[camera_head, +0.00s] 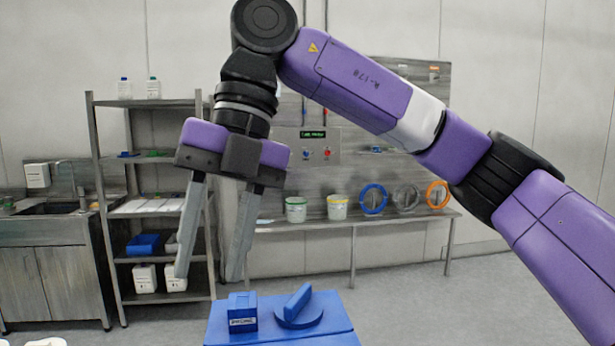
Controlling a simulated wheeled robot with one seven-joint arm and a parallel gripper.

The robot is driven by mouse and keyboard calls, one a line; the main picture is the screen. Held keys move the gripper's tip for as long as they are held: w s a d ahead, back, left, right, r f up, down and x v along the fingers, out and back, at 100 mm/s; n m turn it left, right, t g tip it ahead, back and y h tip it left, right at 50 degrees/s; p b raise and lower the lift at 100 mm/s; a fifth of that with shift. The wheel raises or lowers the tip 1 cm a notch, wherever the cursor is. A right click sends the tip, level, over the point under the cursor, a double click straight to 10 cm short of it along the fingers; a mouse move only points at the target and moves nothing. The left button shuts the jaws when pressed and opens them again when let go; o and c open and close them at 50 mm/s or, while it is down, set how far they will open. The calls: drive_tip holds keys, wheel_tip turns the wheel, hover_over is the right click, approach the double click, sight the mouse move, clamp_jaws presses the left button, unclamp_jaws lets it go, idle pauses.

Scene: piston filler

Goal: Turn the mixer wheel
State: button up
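No part in view is clearly marked as the mixer wheel. A round blue disc with a raised bar across it (299,310) sits on a blue top (282,337) at the bottom centre. Blue, grey and orange rings stand on the bench at the back. My gripper (209,277) hangs pointing down at left centre, above and to the left of the blue disc in the picture. Its two long grey fingers are spread apart with nothing held between them. It is apart from the disc.
A small labelled blue block (242,312) stands left of the disc. Behind are a metal shelf rack (105,200), a sink cabinet (45,275), and a bench (350,222) with two tubs. A control panel (313,146) is on the back wall. Floor at right is clear.

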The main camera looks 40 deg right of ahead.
sight(298, 295)
drive_tip(key=w+d+f+m+h, duration=0.2)
drive_tip(key=d+f+m, duration=0.1)
drive_tip(key=d+f, duration=0.1)
drive_tip(key=w+d+f+m+t+h, duration=0.1)
drive_tip(key=w+d+f+m+h, duration=0.2)
drive_tip(key=d, duration=0.4)
drive_tip(key=w+d+f+m+t+h, duration=0.1)
drive_tip(key=w+d+f+m+h, duration=0.2)
drive_tip(key=d+f, duration=0.2)
drive_tip(key=shift+w+d+f, duration=0.15)
drive_tip(key=shift+w+d, duration=0.05)
drive_tip(key=shift+d, duration=0.3)
drive_tip(key=shift+w+d+m+t, duration=0.2)
drive_tip(key=shift+d+m+t, duration=0.1)
drive_tip(key=shift+m, duration=0.5)
drive_tip(key=shift+p+x, duration=0.45)
drive_tip(key=shift+x, duration=3.3)
drive_tip(key=shift+c, duration=0.2)
clamp_jaws()
